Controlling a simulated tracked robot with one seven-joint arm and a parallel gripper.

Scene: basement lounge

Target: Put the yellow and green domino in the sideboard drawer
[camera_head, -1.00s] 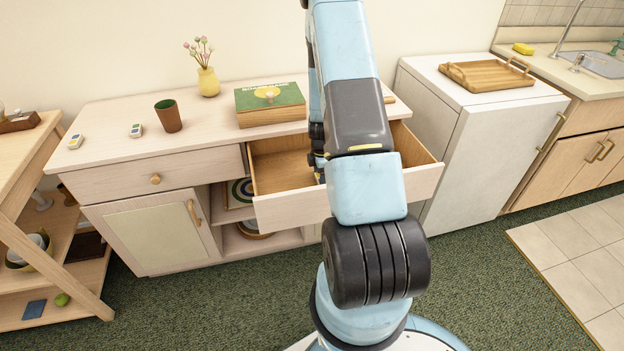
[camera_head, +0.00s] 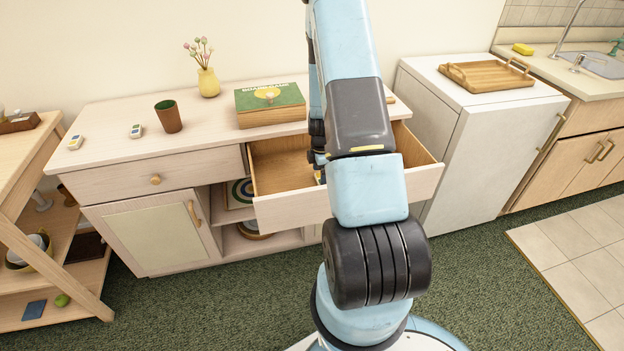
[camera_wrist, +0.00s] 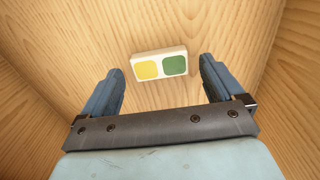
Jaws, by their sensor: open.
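The yellow and green domino (camera_wrist: 160,66) is a white tile with one yellow and one green patch. In the wrist view it appears inside the open sideboard drawer (camera_head: 350,201), against the wooden bottom. My gripper (camera_wrist: 161,80) is open, its two blue-grey fingers apart on either side of the domino, with gaps between them and it. In the head view my gripper (camera_head: 319,170) reaches down into the drawer and is mostly hidden by my arm. Whether the domino lies flat on the bottom is hard to tell.
On the sideboard top (camera_head: 210,125) are two other dominoes, a white-yellow-blue one (camera_head: 75,142) and one with green (camera_head: 136,131), a brown cup (camera_head: 168,117), a yellow vase (camera_head: 208,82) and a green game box (camera_head: 269,103). Drawer walls surround my gripper closely.

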